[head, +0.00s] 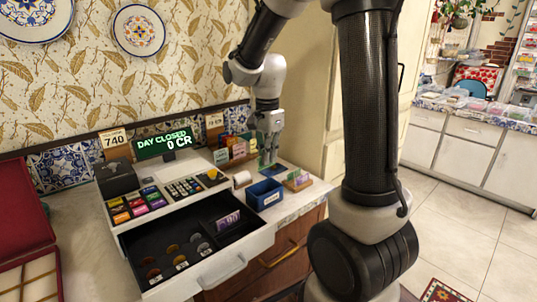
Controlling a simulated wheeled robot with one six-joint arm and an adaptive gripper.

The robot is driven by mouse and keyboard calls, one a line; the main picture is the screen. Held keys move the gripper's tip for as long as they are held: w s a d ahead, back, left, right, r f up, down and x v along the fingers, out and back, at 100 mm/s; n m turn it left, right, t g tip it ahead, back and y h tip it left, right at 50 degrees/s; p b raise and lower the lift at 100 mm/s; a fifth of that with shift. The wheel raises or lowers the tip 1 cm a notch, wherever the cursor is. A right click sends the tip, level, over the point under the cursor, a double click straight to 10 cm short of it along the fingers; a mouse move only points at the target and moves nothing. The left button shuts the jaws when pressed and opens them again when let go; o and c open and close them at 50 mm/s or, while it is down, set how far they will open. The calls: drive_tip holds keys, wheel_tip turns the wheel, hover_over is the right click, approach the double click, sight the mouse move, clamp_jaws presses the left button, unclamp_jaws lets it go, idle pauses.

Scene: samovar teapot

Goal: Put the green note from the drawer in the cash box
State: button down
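The cash drawer (262,243) of the white till is pulled open. It holds several coins and an upright purple note (228,221); I see no green note in it. A small blue open box (265,196) with a white label stands on the counter right of the till; I take it for the cash box. My gripper (268,158) points down above the counter, behind the blue box and apart from it. Thin green shapes show at its fingertips, too small to tell whether they are a held note or something behind. The finger gap is not clear.
A rack of coloured cards (235,150) stands left of my gripper. A wooden holder with cards (298,181) is right of the blue box. The till's display (165,141) reads "DAY CLOSED 0 CR". A red case (22,220) lies at the left.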

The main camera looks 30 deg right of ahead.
drive_tip(key=shift+f, duration=4.65)
drive_tip(key=c, duration=1.6)
unclamp_jaws()
drive_tip(key=shift+o, duration=0.5)
drive_tip(key=o, duration=0.3)
